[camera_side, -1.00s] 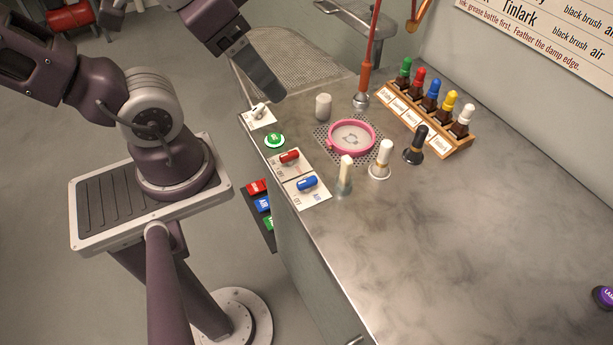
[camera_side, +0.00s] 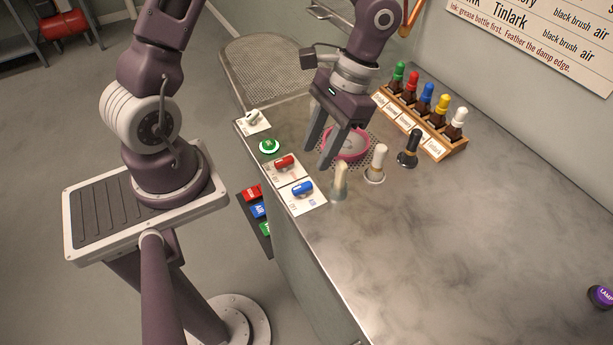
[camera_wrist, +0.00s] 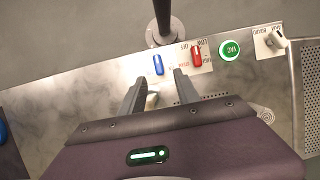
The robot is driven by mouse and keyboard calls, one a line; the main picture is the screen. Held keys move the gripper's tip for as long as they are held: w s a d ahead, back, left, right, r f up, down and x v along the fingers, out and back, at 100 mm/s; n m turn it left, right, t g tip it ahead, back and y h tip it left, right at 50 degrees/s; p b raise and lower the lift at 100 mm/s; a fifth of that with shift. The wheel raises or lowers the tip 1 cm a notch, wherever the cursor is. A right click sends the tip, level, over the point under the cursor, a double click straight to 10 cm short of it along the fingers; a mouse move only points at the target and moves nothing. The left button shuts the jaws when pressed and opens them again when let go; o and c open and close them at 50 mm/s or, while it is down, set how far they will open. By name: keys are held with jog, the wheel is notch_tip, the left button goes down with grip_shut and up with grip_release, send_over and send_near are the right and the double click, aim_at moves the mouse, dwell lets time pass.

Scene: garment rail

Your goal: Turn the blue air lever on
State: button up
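The blue air lever (camera_side: 302,188) sits on a white plate (camera_side: 311,203) near the left edge of the metal counter. It also shows in the wrist view (camera_wrist: 158,64), just beyond and between my fingertips. My gripper (camera_side: 318,156) is above the counter, to the right of and above the levers, with its fingers pointing down. In the wrist view the two fingers (camera_wrist: 157,82) are apart with nothing held between them. The gripper is not touching the lever.
The red lever (camera_side: 284,162) is beside the blue one, with a green button (camera_side: 269,146) and white switch (camera_side: 253,117) beyond. A cream-handled brush (camera_side: 341,178) stands close by the blue lever. A pink ring dish (camera_side: 366,146) is partly behind my gripper. Dropper bottles (camera_side: 426,100) stand in a rack.

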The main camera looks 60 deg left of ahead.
aim_at(304, 185)
jog(key=x, duration=0.7)
jog(key=shift+s+d+f, duration=0.15)
jog(key=shift+f, duration=0.15)
grip_shut()
